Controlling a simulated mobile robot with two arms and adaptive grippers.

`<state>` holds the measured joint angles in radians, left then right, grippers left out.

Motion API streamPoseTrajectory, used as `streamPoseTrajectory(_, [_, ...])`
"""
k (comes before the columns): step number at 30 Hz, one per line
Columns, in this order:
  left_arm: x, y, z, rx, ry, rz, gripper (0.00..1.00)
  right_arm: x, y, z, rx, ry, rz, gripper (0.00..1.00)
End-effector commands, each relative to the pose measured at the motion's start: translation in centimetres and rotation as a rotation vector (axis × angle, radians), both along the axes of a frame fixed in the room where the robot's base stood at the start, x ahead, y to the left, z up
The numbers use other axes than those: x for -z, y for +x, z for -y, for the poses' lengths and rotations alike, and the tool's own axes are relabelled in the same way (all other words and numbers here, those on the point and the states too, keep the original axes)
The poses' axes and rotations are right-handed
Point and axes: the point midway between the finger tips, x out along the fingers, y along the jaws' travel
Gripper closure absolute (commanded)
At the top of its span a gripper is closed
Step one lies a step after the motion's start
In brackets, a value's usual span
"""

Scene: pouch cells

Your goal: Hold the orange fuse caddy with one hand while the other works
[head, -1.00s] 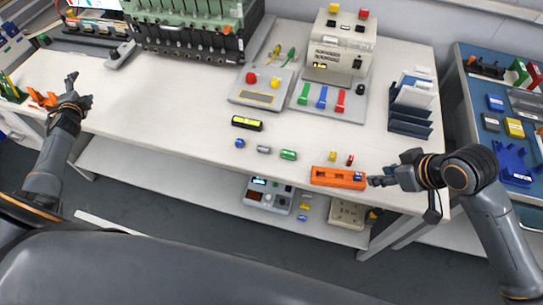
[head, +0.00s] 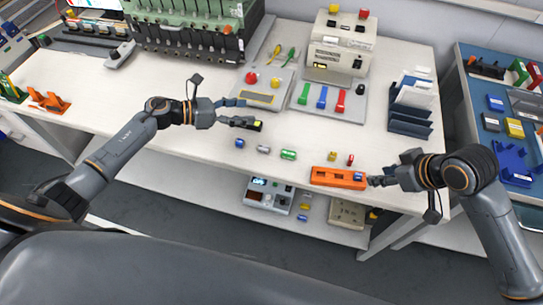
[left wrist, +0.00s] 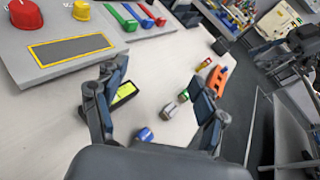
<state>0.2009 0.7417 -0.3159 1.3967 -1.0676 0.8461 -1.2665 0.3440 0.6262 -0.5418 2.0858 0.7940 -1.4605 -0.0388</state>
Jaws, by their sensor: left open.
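The orange fuse caddy (head: 336,178) lies near the table's front edge, with a small blue piece in its right end. My right gripper (head: 374,181) is at the caddy's right end, its fingers close together on it. My left gripper (head: 250,112) is open and empty above the table, its fingers around the black-and-yellow block (head: 257,126) as seen from the head; contact does not show. A blue fuse (head: 240,143), a grey fuse (head: 263,149) and a green fuse (head: 288,154) lie in a row. A yellow piece (head: 332,156) and a red piece (head: 351,159) stand behind the caddy.
A grey panel with red and yellow buttons (head: 262,87) lies behind my left gripper. A panel with green, blue and red levers (head: 330,98) and a dark rack (head: 408,123) stand further right. Orange stands (head: 48,101) are at the far left. The table's left middle is clear.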

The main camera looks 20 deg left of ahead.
Motion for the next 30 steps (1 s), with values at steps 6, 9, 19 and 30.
streamPoseTrajectory(6, [2.5,-6.0,8.3,0.337,0.123,0.102,0.28,0.0,0.0,0.0,0.0,0.0,0.0,0.62])
streamPoseTrajectory(9, [3.1,-8.0,10.2,0.434,0.152,0.137,0.28,0.0,0.0,0.0,0.0,0.0,0.0,0.62])
streamPoseTrajectory(19, [4.3,-9.5,13.4,0.519,0.174,0.17,0.28,0.0,0.0,0.0,0.0,0.0,0.0,0.62])
streamPoseTrajectory(30, [7.0,-8.3,19.9,0.515,0.171,0.168,0.28,0.0,0.0,0.0,0.0,0.0,0.0,0.62])
